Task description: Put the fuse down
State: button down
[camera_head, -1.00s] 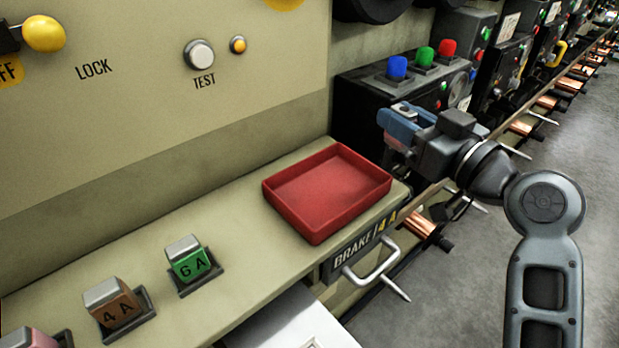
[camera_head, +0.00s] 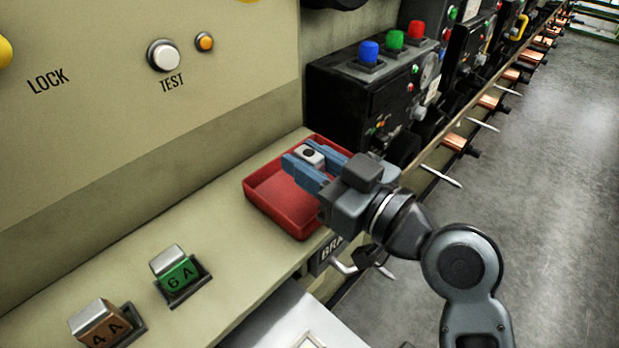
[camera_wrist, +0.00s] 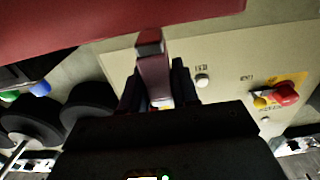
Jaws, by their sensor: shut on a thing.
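My gripper (camera_head: 313,161) is shut on a fuse (camera_head: 309,152). The fuse's silver end with a dark spot shows between the blue fingers. In the wrist view the fuse (camera_wrist: 153,78) has a dull reddish body and a metal end. The gripper and fuse are over the red tray (camera_head: 262,207), towards its back. I cannot tell whether the fuse touches the tray. The tray sits on the ledge, and its red surface fills the top of the wrist view (camera_wrist: 70,25).
A green 6 A fuse (camera_head: 178,273) and a brown 4 A fuse (camera_head: 100,322) stand in holders on the ledge. Black boxes with coloured buttons (camera_head: 350,100) stand just behind the tray. A panel with a TEST button (camera_head: 164,55) rises behind the ledge. The floor at right is clear.

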jog(key=shift+f, duration=2)
jog(key=shift+f+b, duration=0.2)
jog(key=shift+b, duration=0.15)
jog(key=c, duration=0.8)
grip_release()
jog(key=shift+c, duration=0.2)
jog(key=shift+r, duration=0.15)
jog(key=shift+r+p, duration=0.2)
jog(key=shift+p, duration=0.2)
jog(key=b+v, duration=0.2)
jog(key=v, duration=1)
jog(key=shift+f+b, duration=0.15)
jog(key=shift+b, duration=0.2)
jog(key=shift+s, duration=0.1)
